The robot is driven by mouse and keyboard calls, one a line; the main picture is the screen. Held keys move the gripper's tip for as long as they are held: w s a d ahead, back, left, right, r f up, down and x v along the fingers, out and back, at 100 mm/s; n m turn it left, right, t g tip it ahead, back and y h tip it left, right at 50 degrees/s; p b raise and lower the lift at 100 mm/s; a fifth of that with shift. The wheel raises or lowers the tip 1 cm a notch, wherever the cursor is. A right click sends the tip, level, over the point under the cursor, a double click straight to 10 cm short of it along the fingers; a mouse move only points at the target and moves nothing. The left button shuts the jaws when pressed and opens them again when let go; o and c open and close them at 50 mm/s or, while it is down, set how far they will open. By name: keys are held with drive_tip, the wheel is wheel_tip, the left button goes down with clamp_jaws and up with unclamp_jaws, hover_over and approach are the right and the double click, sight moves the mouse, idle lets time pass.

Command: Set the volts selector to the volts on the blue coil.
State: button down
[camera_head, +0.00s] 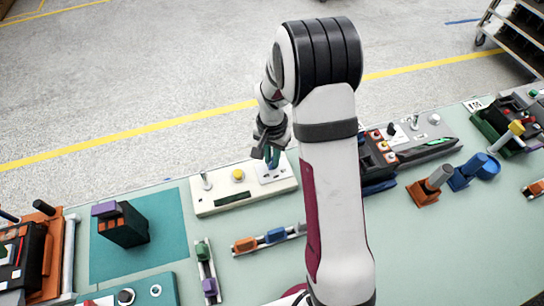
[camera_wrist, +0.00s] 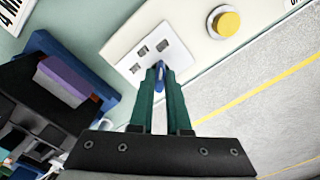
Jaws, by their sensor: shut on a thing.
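The volts selector appears to be the small blue knob (camera_wrist: 160,74) on a white plate (camera_wrist: 128,62) with several dark square marks, in the wrist view. My gripper (camera_wrist: 160,80) has its two green fingers closed on this knob. In the head view my gripper (camera_head: 270,152) reaches down to the white plate (camera_head: 275,172) at the right end of a cream box (camera_head: 215,200); the knob is hidden there. A blue part with a cylinder (camera_head: 466,173) at the right may be the blue coil; I cannot read any volts on it. The knob's pointed setting is unclear.
The cream box also bears a yellow button (camera_head: 238,175), an upright lever (camera_head: 206,181) and a dark display strip (camera_head: 233,198). A dark block with a purple top (camera_head: 122,225) stands on a teal mat (camera_head: 170,215) at left. Rails with coloured blocks (camera_head: 275,236) lie in front.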

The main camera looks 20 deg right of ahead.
drive_tip(key=n, duration=0.4)
drive_tip(key=shift+n, duration=0.4)
drive_tip(key=n, duration=0.4)
drive_tip(key=shift+n, duration=0.3)
drive_tip(key=n, duration=0.4)
drive_tip(key=shift+n, duration=2.2)
drive_tip(key=c, duration=0.9)
unclamp_jaws()
